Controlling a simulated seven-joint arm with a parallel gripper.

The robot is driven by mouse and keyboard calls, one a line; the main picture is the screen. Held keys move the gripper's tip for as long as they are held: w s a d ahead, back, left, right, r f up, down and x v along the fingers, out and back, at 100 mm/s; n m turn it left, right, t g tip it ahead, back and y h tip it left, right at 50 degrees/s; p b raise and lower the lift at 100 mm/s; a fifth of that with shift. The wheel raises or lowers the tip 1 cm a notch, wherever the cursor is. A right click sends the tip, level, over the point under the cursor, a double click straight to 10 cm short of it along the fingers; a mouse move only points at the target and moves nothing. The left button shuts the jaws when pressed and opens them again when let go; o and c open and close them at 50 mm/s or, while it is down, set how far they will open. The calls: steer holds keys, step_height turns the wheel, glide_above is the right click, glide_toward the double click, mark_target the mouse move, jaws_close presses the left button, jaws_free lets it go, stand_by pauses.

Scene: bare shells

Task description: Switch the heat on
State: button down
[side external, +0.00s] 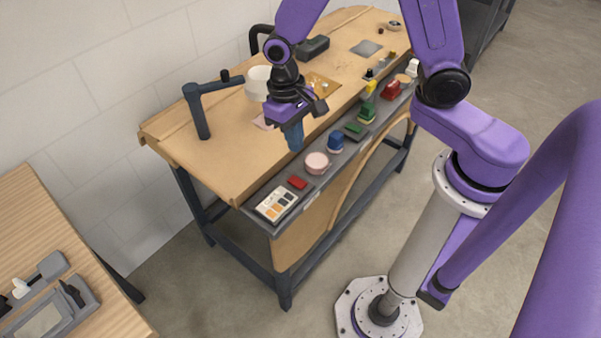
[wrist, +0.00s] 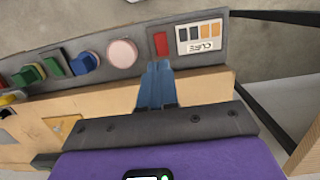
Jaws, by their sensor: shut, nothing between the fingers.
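My gripper (side external: 294,148) is shut with its blue fingers together and empty, pointing down above the bench top near its front edge. The red block also shows in the side view (side external: 297,182) on a grey strip along the bench front. Beside it are a white card with coloured squares (side external: 276,204) and a pink disc (side external: 317,163). I cannot tell which part is the heat switch.
The strip also carries a blue knob (side external: 336,142) and several green, yellow and red parts. On the bench (side external: 222,160) stand a dark angled post (side external: 197,110) and a white round container (side external: 258,82). Another table (side external: 40,210) is at lower left. Open floor lies in front.

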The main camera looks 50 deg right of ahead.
mark_target(302, 184)
steer(key=f, duration=0.3)
steer(key=s+f, duration=0.1)
steer(key=f, duration=0.6)
steer(key=shift+s+f, duration=0.25)
steer(key=shift+f, duration=0.05)
